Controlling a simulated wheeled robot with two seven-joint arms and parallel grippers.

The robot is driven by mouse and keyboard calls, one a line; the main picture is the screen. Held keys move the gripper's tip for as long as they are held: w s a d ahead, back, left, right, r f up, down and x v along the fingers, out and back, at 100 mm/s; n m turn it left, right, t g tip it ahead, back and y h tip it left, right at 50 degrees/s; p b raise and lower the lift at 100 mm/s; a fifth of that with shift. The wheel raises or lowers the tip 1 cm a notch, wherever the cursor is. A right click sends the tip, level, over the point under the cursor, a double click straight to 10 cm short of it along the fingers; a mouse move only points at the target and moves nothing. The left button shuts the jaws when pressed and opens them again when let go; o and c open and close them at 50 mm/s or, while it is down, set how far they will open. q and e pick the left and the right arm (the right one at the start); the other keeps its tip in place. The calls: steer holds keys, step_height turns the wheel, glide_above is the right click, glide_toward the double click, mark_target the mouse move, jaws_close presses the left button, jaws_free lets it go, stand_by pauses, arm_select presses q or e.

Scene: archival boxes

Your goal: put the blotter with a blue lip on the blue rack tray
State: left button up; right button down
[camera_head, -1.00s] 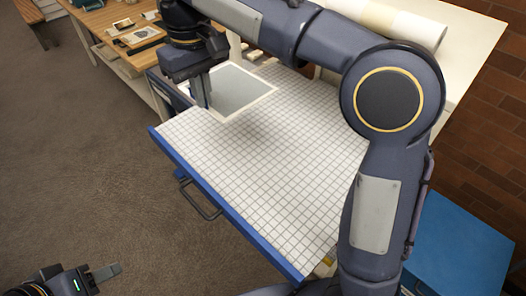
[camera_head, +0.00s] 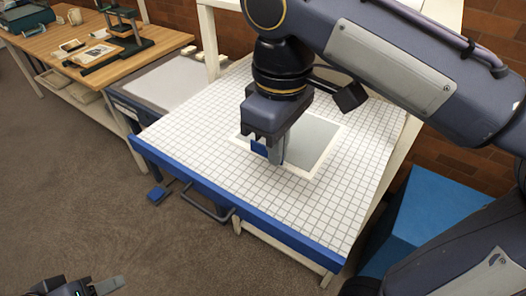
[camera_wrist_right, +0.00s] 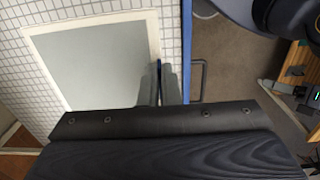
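The blotter (camera_head: 312,140) is a grey sheet with a cream border and a blue lip (camera_head: 259,148). It lies over the white gridded surface of the blue rack tray (camera_head: 240,218), which has a blue front edge. My right gripper (camera_head: 277,158) is shut on the blotter at its lip. In the right wrist view, the fingers (camera_wrist_right: 160,88) close on the lip edge of the blotter (camera_wrist_right: 95,65), beside the tray's blue edge (camera_wrist_right: 187,50). Whether the blotter touches the grid I cannot tell. My left gripper (camera_head: 108,286) shows only partly at bottom left.
A wooden table (camera_head: 110,55) with frames and small items stands at back left. A grey-topped cabinet (camera_head: 165,88) adjoins the tray. A blue box (camera_head: 430,215) is at the right. A dark handle (camera_head: 208,208) juts from below the tray's front edge. The gridded surface around the blotter is clear.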

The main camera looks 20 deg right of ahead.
glide_above(263, 170)
steer(key=f, duration=0.6)
steer(key=shift+s+f, duration=0.15)
steer(key=shift+s, duration=0.2)
steer(key=f, duration=0.3)
steer(key=shift+w+f, duration=0.15)
steer(key=shift+w, duration=0.2)
steer(key=shift+f, duration=0.35)
steer(key=c, duration=2.1)
jaws_free()
steer(key=shift+f, duration=0.15)
steer(key=o, duration=0.5)
steer(key=shift+c, duration=0.2)
